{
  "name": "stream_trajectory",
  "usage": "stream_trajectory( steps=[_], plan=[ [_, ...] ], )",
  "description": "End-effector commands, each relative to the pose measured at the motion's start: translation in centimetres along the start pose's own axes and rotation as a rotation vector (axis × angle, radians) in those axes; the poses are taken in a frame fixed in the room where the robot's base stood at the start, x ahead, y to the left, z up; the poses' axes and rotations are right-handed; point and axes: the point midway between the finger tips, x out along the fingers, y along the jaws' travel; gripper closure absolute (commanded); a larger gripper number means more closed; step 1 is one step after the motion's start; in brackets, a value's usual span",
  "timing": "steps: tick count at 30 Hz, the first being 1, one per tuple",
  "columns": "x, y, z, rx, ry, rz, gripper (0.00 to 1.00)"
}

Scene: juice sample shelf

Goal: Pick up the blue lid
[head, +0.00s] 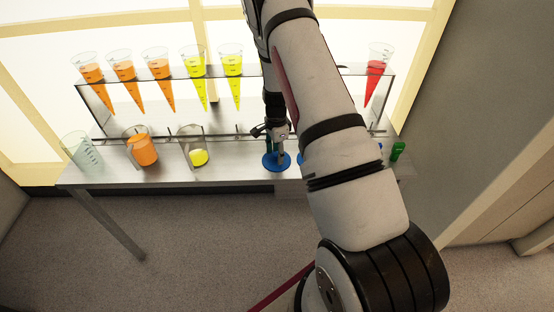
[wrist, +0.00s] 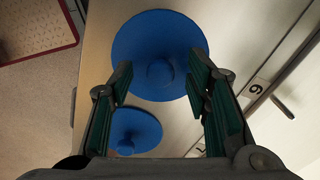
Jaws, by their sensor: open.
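A round blue lid (wrist: 150,32) with a small raised knob lies flat on the metal shelf table. It shows in the head view (head: 269,163) just under my gripper (head: 278,148). In the wrist view my gripper (wrist: 161,80) is open, with one finger on each side of the knob and nothing held. I cannot tell whether the fingers touch the lid. A second blue lid (wrist: 143,126), smaller in the wrist view, lies beside the first, partly behind the left finger. In the head view only a sliver of blue beside my arm shows.
A rack (head: 98,103) holds orange, yellow and red cones along the back. An empty beaker (head: 82,150), an orange beaker (head: 144,152) and a yellow one (head: 197,156) stand to the left. A green object (head: 398,151) lies at the right end. My arm hides part of the table.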

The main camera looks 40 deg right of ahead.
Motion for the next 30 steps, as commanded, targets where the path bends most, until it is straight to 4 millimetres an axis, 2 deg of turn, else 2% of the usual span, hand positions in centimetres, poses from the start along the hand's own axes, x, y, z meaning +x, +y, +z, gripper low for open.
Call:
stream_trajectory(
  steps=[4, 11, 15, 17, 30],
  plan=[
    [1.12, 0.0, -0.05, 0.001, 0.0, 0.0, 0.56],
    [1.19, -0.04, -0.03, 0.0, 0.0, -0.001, 0.56],
    [1.18, -0.03, -0.03, 0.0, 0.0, -0.001, 0.88],
    [1.17, -0.03, -0.03, 0.0, 0.0, -0.001, 1.0],
    [0.94, -0.06, -0.02, 0.0, 0.0, -0.001, 1.0]
  ],
)
